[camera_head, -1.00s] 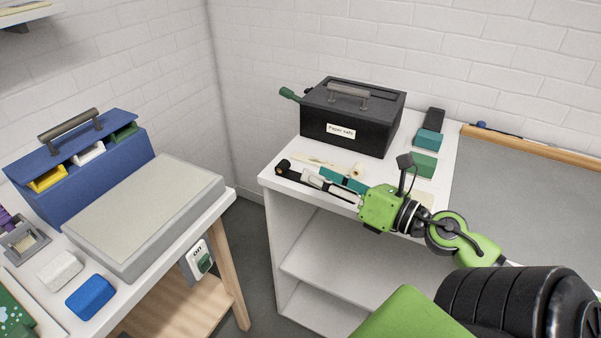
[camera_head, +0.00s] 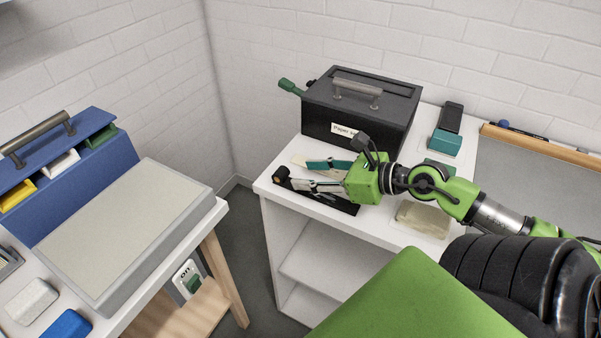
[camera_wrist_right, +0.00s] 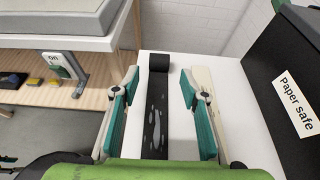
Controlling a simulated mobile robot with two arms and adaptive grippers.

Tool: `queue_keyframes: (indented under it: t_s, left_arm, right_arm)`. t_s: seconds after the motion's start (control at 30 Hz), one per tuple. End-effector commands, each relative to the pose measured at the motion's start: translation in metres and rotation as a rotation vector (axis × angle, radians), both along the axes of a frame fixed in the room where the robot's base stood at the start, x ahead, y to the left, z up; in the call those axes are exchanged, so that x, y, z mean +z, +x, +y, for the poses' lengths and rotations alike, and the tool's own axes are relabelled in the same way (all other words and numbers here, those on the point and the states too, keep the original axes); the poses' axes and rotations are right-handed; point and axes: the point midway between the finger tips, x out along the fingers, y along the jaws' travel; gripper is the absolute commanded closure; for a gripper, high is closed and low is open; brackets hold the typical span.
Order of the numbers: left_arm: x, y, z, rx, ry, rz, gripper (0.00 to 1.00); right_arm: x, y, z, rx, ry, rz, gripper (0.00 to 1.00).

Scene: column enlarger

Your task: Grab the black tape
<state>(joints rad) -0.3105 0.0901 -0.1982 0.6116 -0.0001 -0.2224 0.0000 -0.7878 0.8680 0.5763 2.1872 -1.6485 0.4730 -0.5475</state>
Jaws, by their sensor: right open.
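The black tape (camera_head: 281,174) lies on the white shelf top at its front left corner, a small dark roll with a flat black strip running right. In the right wrist view the roll (camera_wrist_right: 158,62) is just beyond the fingertips, and the strip with pale glossy marks (camera_wrist_right: 155,120) runs back between the fingers. My right gripper (camera_head: 299,174) is open, with teal pads, one finger on each side of the strip and apart from it. It also shows in the wrist view (camera_wrist_right: 159,76). It covers part of the strip in the head view. My left gripper is not in view.
The black paper safe (camera_head: 355,110) stands close behind the gripper. A beige block (camera_head: 423,218) and teal block (camera_head: 445,143) are to the right. A gap separates the left table with its blue box (camera_head: 75,175).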

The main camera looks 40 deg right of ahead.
Motion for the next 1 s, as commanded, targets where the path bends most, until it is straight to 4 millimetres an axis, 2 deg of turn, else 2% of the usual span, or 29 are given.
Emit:
queue_keyframes:
  t_s: [0.17,0.5,0.8,1.0]
  left_arm:
    - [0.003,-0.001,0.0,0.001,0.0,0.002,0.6]
    - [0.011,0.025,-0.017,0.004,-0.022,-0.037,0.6]
    - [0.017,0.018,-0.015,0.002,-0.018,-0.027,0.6]
    - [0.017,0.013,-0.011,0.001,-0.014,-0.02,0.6]
  right_arm:
    - [-0.007,0.019,0.008,0.0,0.001,-0.002,0.6]
    - [-0.012,0.036,0.016,0.0,0.001,-0.003,0.6]
    - [-0.024,0.064,0.029,-0.003,0.003,-0.003,0.6]
    - [-0.028,0.069,0.032,-0.001,0.001,-0.001,0.6]
